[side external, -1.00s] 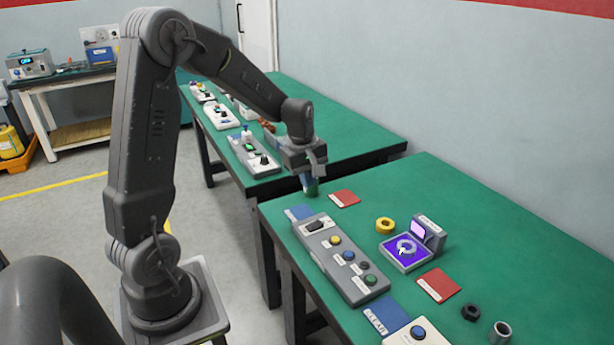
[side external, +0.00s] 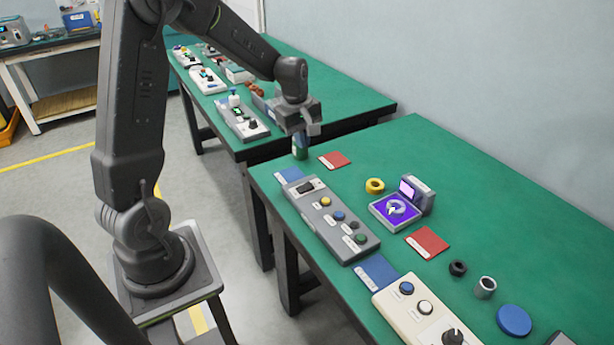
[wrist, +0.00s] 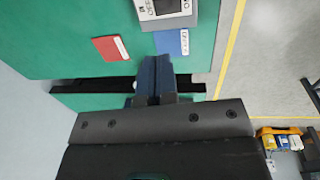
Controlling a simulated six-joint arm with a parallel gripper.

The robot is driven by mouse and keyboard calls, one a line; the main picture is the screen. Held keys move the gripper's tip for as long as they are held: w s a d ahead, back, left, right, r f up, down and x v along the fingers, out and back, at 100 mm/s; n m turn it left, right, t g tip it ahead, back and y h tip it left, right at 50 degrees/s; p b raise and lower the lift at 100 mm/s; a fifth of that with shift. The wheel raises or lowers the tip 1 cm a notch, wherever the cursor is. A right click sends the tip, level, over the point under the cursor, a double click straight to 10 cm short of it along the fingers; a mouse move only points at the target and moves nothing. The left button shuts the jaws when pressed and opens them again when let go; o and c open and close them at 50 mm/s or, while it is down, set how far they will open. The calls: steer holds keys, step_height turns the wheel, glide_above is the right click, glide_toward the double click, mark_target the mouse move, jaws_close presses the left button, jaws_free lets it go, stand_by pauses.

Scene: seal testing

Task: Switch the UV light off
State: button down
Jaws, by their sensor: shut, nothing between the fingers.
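The UV light (side external: 411,194) is a small grey block with a glowing pink-violet face. The pad (side external: 378,215) in front of it glows purple and carries a pale ring (side external: 397,207). A grey control box (side external: 347,245) holds a black rocker switch (side external: 306,187) and yellow, blue, dark and green buttons. The rocker end of the box also shows at the top of the wrist view (wrist: 178,21). My gripper (side external: 300,154) is shut and empty, pointing down above the bench's far left end, beyond the rocker end of the box. The small labels are too blurred to read.
A blue card (side external: 290,175) and a red card (side external: 335,160) lie near my gripper. A yellow ring (side external: 375,186) lies by the UV light. A cream control box (side external: 425,311) stands nearer the camera. A second green bench (side external: 345,98) with devices stands beyond a gap.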

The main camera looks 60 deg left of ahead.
mark_target(304, 187)
steer(key=f, duration=0.4)
steer(key=w+f, duration=0.1)
steer(key=f, duration=0.8)
steer(key=shift+w+f, duration=0.15)
steer(key=shift+w, duration=0.15)
steer(key=shift+f, duration=0.2)
steer(key=shift+s, duration=0.1)
steer(key=shift+s+r, duration=0.2)
steer(key=shift+s, duration=0.45)
steer(key=shift+r, duration=0.1)
step_height(304, 187, up, 14)
steer(key=s, duration=0.1)
steer(key=shift+s, duration=0.35)
